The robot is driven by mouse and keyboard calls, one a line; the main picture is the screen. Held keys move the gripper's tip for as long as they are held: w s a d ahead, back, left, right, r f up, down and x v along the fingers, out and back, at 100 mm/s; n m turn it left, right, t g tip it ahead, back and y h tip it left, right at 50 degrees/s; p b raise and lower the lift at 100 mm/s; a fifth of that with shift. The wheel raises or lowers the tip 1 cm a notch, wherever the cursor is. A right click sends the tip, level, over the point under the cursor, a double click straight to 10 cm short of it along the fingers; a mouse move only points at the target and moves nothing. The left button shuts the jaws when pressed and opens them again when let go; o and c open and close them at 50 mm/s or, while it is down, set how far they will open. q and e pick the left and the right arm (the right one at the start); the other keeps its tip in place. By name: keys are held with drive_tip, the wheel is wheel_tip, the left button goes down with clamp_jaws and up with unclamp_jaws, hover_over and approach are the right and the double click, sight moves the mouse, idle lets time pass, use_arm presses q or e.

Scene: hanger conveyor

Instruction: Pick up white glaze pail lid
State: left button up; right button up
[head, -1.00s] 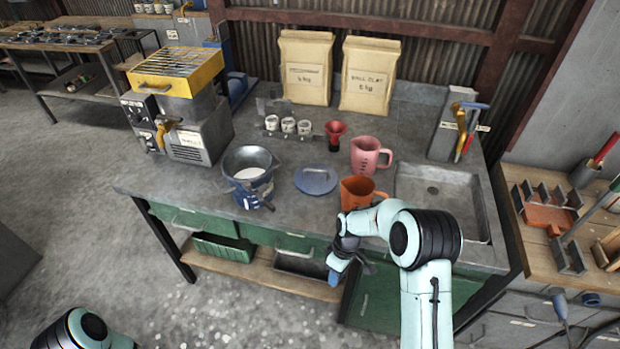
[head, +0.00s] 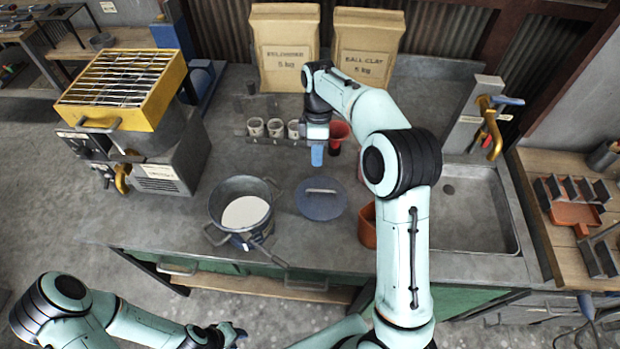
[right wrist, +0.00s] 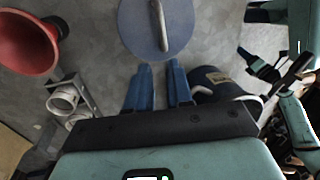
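The white glaze pail lid (head: 321,208) is a blue disc with a pale bar handle, lying flat on the bench just right of the pail (head: 214,203) of white glaze. The lid also shows at the top of the right wrist view (right wrist: 142,30). My right gripper (head: 317,158) points down above the bench, behind the lid in the head view. In the right wrist view its two blue fingers (right wrist: 159,72) are apart with nothing between them, short of the lid. My left gripper (head: 238,332) is low in front of the bench; its finger gap is unclear.
A red funnel (head: 339,132) and a rack of small white cups (head: 275,128) stand behind the lid. An orange jug (head: 367,228) is to its right, partly behind my right arm. A yellow-topped machine (head: 125,85) is at left, a sink (head: 470,215) at right.

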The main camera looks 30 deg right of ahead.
sight(319, 189)
drive_tip(key=f, duration=0.2)
drive_tip(key=s+f, duration=0.1)
drive_tip(key=f, duration=0.2)
drive_tip(key=s+f, duration=0.1)
drive_tip(key=f, duration=0.1)
drive_tip(key=shift+s+a+f, duration=0.2)
drive_tip(key=shift+a+f, duration=0.05)
drive_tip(key=shift+a, duration=0.1)
drive_tip(key=shift+s+a+f, duration=0.1)
drive_tip(key=shift+s+f, duration=0.1)
drive_tip(key=shift+f, duration=1.2)
drive_tip(key=shift+s+f, duration=0.2)
drive_tip(key=shift+f, duration=1.15)
clamp_jaws()
